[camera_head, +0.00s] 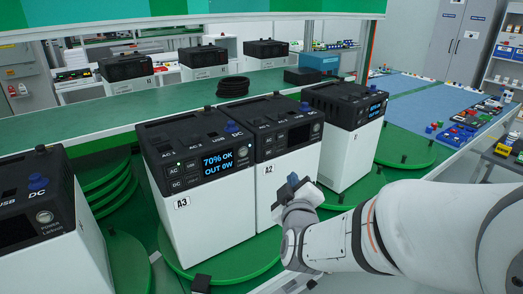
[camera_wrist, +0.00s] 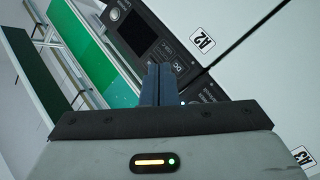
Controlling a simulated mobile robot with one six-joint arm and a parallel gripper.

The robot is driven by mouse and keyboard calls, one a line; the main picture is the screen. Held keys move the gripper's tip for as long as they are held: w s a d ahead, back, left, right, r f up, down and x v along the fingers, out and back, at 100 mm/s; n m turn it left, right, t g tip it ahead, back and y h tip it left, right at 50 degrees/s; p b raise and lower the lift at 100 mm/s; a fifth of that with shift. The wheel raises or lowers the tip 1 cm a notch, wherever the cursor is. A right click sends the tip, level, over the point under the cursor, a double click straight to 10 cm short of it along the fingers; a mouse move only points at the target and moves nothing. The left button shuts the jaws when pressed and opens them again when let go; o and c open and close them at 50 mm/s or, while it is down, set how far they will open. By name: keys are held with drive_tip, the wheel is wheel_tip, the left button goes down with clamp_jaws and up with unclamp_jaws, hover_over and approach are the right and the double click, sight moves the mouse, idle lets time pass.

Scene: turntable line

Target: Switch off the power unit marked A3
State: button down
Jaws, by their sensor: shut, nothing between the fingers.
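The power unit marked A3 (camera_head: 210,225) is a white box with a black top in the head view. Its display (camera_head: 218,162) is lit and reads "70% OK, OUT 0W". Its A3 label also shows at the lower right of the wrist view (camera_wrist: 303,157). My gripper (camera_head: 293,182) is shut and empty, in front of the unit marked A2 (camera_head: 290,170), right of A3. In the wrist view my closed fingers (camera_wrist: 157,80) overlap A2's black panel, beside its dark screen (camera_wrist: 130,35); whether they touch it I cannot tell.
A2 stands close against A3's right side. Another unit (camera_head: 345,150) with a lit display stands further right, and one with a dark screen (camera_head: 45,250) at the left. Green turntables (camera_head: 225,265) lie beneath. A black cable coil (camera_head: 233,86) lies on the green bench behind.

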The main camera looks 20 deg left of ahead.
drive_tip(key=s+a+r+n+t+h, duration=0.1)
drive_tip(key=s+a+r+n+t, duration=0.1)
drive_tip(key=t, duration=0.4)
drive_tip(key=s+a+n, duration=0.1)
drive_tip(key=s+a, duration=0.1)
drive_tip(key=shift+s+a+r+n, duration=0.3)
drive_tip(key=shift+s+r, duration=0.05)
drive_tip(key=shift+w+a, duration=0.1)
approach(250, 144)
drive_tip(key=w+d+r, duration=0.1)
drive_tip(key=w+r, duration=0.1)
drive_tip(key=shift+w+a, duration=0.5)
drive_tip(key=shift+w, duration=0.15)
idle(1.4)
drive_tip(key=shift+w+a, duration=0.3)
